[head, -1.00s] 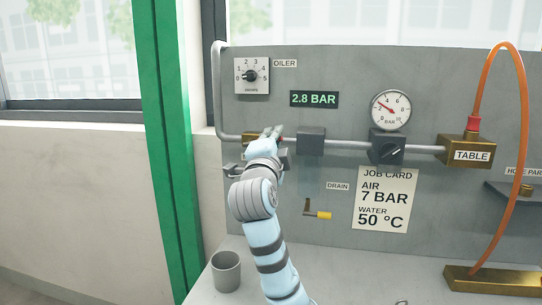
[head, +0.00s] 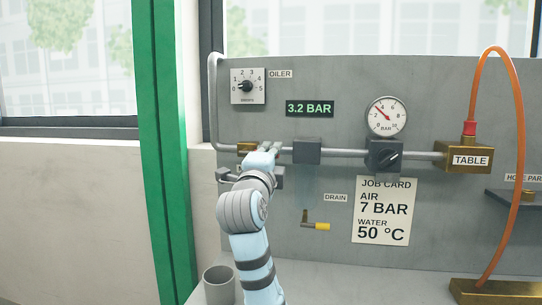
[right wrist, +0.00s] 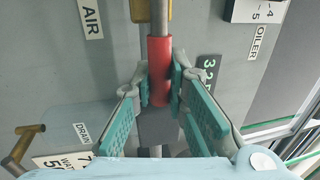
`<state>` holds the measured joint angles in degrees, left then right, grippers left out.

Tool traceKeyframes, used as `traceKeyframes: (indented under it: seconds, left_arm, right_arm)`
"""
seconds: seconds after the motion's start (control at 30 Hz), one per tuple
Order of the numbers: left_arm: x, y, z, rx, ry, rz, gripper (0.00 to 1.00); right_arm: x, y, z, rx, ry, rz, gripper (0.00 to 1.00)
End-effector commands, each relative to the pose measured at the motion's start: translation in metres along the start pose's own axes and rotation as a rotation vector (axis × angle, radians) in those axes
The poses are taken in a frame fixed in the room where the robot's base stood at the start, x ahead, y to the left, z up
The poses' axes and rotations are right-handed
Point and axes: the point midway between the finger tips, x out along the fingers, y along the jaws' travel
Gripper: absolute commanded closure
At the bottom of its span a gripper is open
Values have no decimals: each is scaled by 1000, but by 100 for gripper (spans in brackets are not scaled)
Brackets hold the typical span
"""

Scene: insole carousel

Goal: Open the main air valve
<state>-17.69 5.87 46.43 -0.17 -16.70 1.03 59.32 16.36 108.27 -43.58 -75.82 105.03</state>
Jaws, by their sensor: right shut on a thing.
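The main air valve's brass body (head: 246,148) sits on the pipe at the left of the grey panel, partly behind my right gripper. Its red lever grip (right wrist: 159,62) shows in the right wrist view, between the teal finger pads. My right gripper (right wrist: 160,92) is shut on the red grip. In the head view my right gripper (head: 266,152) is at the pipe and hides the lever, so its angle is not clear there. My left gripper is out of view.
The digital display (head: 310,108) reads 3.2 BAR. A round gauge (head: 387,117) and regulator knob (head: 385,156) sit to the right. The job card (head: 384,211) reads 7 BAR. A yellow-handled drain valve (head: 317,226) is below, and a grey cup (head: 219,286) stands on the bench.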

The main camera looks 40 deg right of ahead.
Motion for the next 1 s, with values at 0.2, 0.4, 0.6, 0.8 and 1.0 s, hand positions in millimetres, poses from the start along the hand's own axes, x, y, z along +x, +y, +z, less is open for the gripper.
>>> traceKeyframes:
  seconds: [0.2,0.4,0.6,0.8,1.0]
  left_arm:
    - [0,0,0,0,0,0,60]
    - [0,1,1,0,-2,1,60]
    - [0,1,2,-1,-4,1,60]
    - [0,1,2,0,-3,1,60]
    - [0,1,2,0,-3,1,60]
  right_arm:
    - [0,2,0,-1,-1,5,65]
    - [0,1,0,-1,-1,3,65]
    - [-24,1,2,3,-6,2,65]
    - [-80,2,3,6,-8,5,65]
    - [-116,2,1,2,-4,5,65]
